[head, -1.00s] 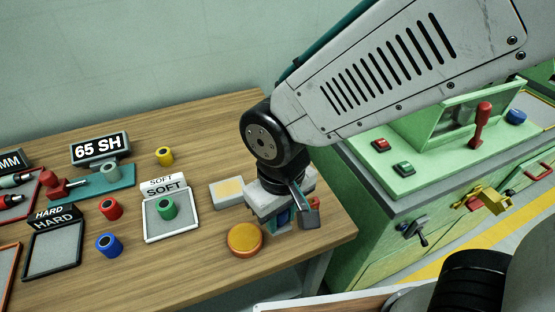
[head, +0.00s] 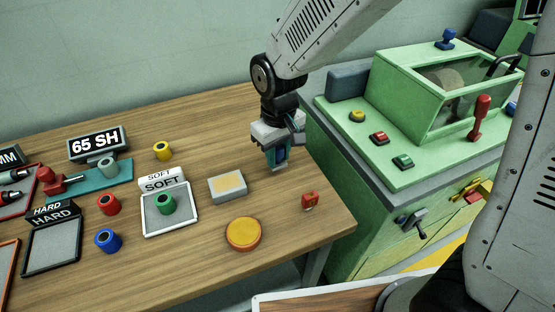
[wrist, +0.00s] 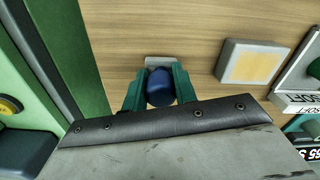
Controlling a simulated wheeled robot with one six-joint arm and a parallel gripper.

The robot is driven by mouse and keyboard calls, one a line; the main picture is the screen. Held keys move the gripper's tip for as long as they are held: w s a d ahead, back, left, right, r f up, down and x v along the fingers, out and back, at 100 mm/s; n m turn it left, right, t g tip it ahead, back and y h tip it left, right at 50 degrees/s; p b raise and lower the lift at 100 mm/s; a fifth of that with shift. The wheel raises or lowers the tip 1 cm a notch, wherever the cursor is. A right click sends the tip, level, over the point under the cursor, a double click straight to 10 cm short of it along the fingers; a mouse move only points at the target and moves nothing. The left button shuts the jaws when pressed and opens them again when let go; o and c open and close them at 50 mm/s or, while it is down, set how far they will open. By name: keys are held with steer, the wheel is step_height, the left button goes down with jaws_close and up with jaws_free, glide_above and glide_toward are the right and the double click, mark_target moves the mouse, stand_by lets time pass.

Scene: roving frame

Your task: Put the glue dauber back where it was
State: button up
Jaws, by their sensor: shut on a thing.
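My gripper (head: 277,163) points down over the back right part of the wooden bench, near the green machine. Its teal fingers are shut on a dark blue, rounded piece, which I take to be the glue dauber (wrist: 160,88). In the wrist view the dauber sits between the two fingers, with a small pale grey piece (wrist: 168,62) showing just beyond it. In the head view the fingers hide most of the dauber. I cannot tell whether its lower end touches the bench.
A grey block with a yellow top (head: 227,187), a round orange-yellow disc (head: 243,233) and a small red piece (head: 310,200) lie in front of my gripper. The green machine (head: 400,120) stands close on the right. Rollers and trays fill the left; bare wood (head: 215,135) lies left of my gripper.

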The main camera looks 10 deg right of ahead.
mark_target(279, 148)
steer(key=shift+f, duration=1.2)
steer(key=shift+f, duration=0.15)
steer(key=o, duration=1)
steer(key=shift+c, duration=0.2)
step_height(279, 148, up, 12)
steer(key=shift+s+r, duration=0.1)
steer(key=shift+r, duration=0.1)
